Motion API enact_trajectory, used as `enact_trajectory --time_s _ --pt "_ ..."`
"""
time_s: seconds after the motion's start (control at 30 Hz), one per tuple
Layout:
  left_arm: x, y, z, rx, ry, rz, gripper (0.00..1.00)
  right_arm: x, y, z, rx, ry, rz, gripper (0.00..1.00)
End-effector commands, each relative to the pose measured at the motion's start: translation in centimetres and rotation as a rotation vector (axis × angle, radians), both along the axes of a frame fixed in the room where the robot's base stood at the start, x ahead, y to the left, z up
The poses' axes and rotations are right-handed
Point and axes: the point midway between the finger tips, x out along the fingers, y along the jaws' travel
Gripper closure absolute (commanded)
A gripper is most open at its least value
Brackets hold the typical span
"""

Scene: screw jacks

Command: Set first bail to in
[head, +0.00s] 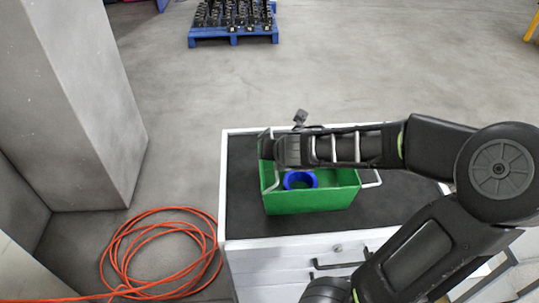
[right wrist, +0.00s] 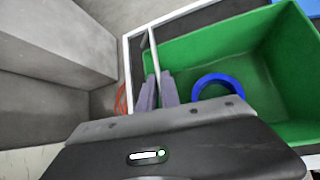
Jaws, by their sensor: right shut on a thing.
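A green crate (head: 312,201) stands on the dark top of a white drawer cabinet. My right gripper (head: 266,147) is at the crate's left end, with its forearm reaching over the crate from the right. In the right wrist view, my right gripper (right wrist: 160,92) is shut on a thin pale metal bail (right wrist: 154,52) at that end of the crate. The bail stands up between the two fingers, above the rim. A second bail (head: 372,180) sticks outward at the crate's right end. The forearm hides the crate's back rim. My left gripper is not in view.
A blue ring (head: 299,180) lies inside the crate and also shows in the right wrist view (right wrist: 218,84). The dark cabinet top (head: 242,210) is bare around the crate. An orange cable (head: 160,250) lies coiled on the floor. A blue pallet (head: 232,36) stands far back.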

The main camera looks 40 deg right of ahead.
Motion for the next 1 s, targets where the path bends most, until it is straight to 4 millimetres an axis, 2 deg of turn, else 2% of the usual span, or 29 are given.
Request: enact_trajectory --time_s 0.03,0.5,1.0 --pt "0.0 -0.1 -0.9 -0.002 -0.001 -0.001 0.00 -0.2 -0.3 -0.6 0.035 -0.028 -0.005 1.00" --pt "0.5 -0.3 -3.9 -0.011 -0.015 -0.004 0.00 -0.8 -1.1 -2.4 0.368 -0.279 -0.004 1.00" --pt "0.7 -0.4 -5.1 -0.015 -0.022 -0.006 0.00 -0.9 -1.1 -2.8 0.513 -0.388 0.001 1.00"
